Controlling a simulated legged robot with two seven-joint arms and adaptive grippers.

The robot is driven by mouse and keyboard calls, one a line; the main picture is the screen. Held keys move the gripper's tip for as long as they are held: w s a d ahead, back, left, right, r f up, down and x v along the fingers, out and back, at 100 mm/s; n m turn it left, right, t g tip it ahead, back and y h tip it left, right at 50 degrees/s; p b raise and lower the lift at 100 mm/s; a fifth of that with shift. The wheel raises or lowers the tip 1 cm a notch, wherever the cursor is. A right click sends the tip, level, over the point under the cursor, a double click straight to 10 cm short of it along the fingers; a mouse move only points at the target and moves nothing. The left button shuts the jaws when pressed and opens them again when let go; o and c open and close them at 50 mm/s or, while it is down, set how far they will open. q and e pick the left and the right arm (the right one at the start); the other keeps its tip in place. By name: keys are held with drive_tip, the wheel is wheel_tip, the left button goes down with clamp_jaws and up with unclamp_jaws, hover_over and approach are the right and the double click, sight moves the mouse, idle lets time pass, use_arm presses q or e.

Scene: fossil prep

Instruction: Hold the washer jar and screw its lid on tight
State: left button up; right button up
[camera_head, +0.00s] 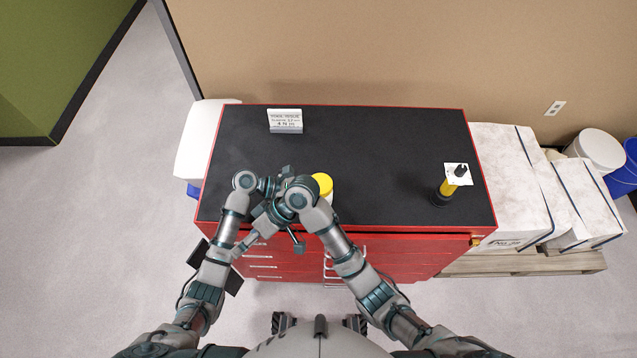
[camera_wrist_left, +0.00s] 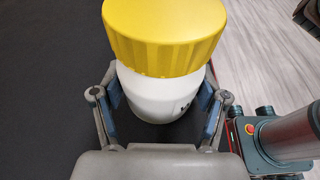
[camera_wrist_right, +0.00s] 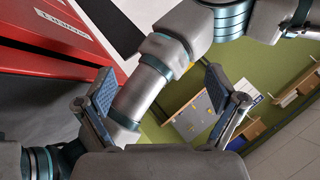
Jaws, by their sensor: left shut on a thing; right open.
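The washer jar (camera_wrist_left: 155,97) has a white body with a dark mark, and its ribbed yellow lid (camera_wrist_left: 165,35) sits on top. In the left wrist view my left gripper (camera_wrist_left: 160,92) is shut around the white body, below the lid. How tightly the lid sits cannot be seen. In the head view the yellow lid (camera_head: 323,183) shows near the bench's front, with most of the jar hidden behind my right wrist. My right gripper (camera_wrist_right: 160,88) is open and empty. It points away from the jar, toward my left arm, which crosses its view.
The black bench top (camera_head: 370,150) on a red drawer cabinet is mostly clear. A white sign (camera_head: 285,121) stands at the back left. A yellow and black tool (camera_head: 447,190) stands at the right beside a small white card (camera_head: 457,173). White blocks (camera_head: 505,185) lie right of the cabinet.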

wheel_tip(320, 180, up, 5)
drive_tip(key=n, duration=0.2)
drive_tip(key=w+d+r+m+t, duration=0.35)
drive_tip(key=w+d+r, duration=0.5)
drive_tip(key=w, duration=0.35)
drive_tip(key=h, duration=0.9)
hover_over(322, 183)
drive_tip(key=shift+t, duration=0.25)
wheel_tip(322, 183, down, 4)
drive_tip(key=shift+a+f, duration=0.1)
drive_tip(key=shift+f, duration=3.5)
